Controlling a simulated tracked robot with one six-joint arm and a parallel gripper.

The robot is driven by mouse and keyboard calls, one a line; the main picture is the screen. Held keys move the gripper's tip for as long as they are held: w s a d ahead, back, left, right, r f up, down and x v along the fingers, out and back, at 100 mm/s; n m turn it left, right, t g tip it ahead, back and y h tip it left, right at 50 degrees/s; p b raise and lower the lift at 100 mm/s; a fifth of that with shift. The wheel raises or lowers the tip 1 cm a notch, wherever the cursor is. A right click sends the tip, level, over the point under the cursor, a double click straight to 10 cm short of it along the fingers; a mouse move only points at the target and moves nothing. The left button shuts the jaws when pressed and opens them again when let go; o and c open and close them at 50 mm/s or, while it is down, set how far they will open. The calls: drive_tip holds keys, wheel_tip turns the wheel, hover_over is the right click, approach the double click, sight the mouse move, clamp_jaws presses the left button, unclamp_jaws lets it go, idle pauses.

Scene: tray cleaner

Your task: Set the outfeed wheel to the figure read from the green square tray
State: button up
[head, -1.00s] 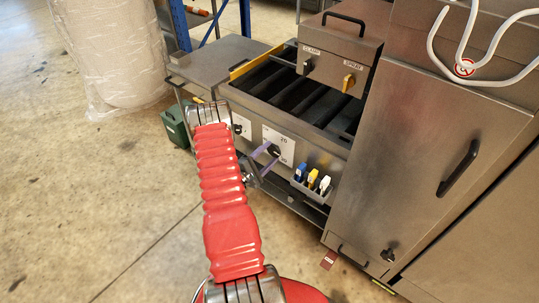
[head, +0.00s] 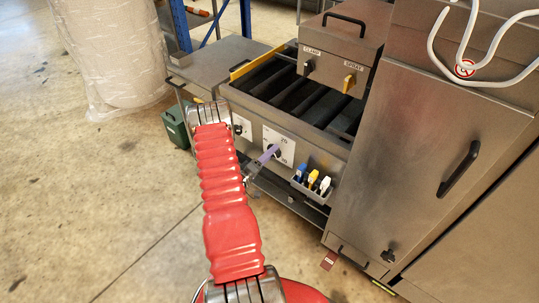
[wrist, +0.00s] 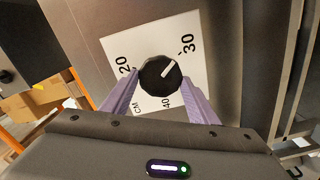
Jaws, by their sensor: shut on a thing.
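The outfeed wheel is a black round knob (wrist: 160,74) with a white pointer line, on a white dial plate (wrist: 207,75) marked 20, 30, 40 and CM. The pointer slants up and right, roughly toward the mark by 30. My gripper (wrist: 158,82) is shut on the knob, with a purple finger on each side. In the head view, my gripper (head: 273,151) is at the white dial plate (head: 286,143) on the machine's front; the knob is small there and partly hidden. I cannot make out a green square tray.
A holder (head: 311,187) with blue, yellow and white items is right of the dial. Another black knob (head: 238,128) is to its left. The CLAMP and SPRAY knobs (head: 349,82) are above. A dark green bin (head: 176,128) stands on the floor; open floor lies left.

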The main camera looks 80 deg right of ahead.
drive_tip(key=shift+s+a+f+m, duration=0.1)
drive_tip(key=shift+s+f+m, duration=0.05)
drive_tip(key=shift+m, duration=0.4)
drive_tip(key=shift+s+a+f+m, duration=0.1)
drive_tip(key=shift+f+m, duration=0.05)
drive_tip(key=shift+m, duration=0.4)
drive_tip(key=o, duration=0.7)
drive_tip(key=shift+c, duration=0.2)
drive_tip(key=o, duration=0.4)
drive_tip(key=shift+w+d+r, duration=0.15)
drive_tip(key=shift+r, duration=0.05)
drive_tip(key=shift+c, duration=0.2)
drive_tip(key=v, duration=1.3)
drive_tip(key=shift+w+a, duration=0.2)
drive_tip(key=shift+a, duration=0.1)
